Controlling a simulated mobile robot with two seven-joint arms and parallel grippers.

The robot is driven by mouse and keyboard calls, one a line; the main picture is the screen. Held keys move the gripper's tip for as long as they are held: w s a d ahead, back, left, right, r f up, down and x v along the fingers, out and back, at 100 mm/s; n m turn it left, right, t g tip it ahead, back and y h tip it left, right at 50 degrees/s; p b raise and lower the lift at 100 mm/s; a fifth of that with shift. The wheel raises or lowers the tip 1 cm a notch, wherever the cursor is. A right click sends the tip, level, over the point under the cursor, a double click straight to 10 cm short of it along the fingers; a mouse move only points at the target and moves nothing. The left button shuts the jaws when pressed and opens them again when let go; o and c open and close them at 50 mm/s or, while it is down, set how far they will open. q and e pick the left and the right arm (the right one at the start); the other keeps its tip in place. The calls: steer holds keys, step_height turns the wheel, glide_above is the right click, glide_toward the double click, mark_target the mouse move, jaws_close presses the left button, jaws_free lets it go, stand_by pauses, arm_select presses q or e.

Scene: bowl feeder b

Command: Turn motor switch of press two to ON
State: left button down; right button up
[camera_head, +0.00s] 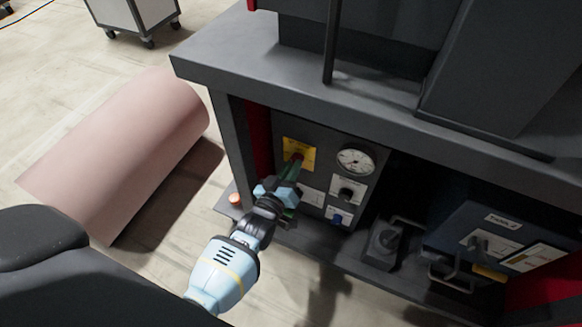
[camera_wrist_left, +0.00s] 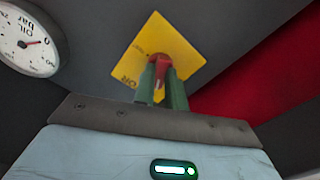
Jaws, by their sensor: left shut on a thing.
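The motor switch is a red rotary handle (camera_wrist_left: 160,68) on a yellow square plate (camera_head: 300,153), set in the grey panel (camera_head: 318,140) under the machine's top. In the left wrist view the plate (camera_wrist_left: 178,48) stands as a diamond with partly readable lettering. My left gripper (camera_head: 296,164) reaches straight at the switch. Its two green fingers (camera_wrist_left: 161,88) are shut on the red handle, one on each side. The fingers cover part of the handle, so its exact setting is hard to tell. My right gripper is not in view.
A round oil pressure gauge (camera_head: 356,162) sits right of the switch, with a black knob (camera_head: 346,194) below it. A blue toolbox (camera_head: 476,238) and a dark block (camera_head: 384,243) stand on the lower shelf.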

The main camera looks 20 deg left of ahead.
arm_select(q)
steer(key=shift+m, duration=2.7)
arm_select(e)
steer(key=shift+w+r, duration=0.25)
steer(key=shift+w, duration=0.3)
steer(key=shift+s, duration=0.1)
arm_select(q)
steer(key=c, duration=1.4)
jaws_free()
steer(key=shift+c, duration=0.2)
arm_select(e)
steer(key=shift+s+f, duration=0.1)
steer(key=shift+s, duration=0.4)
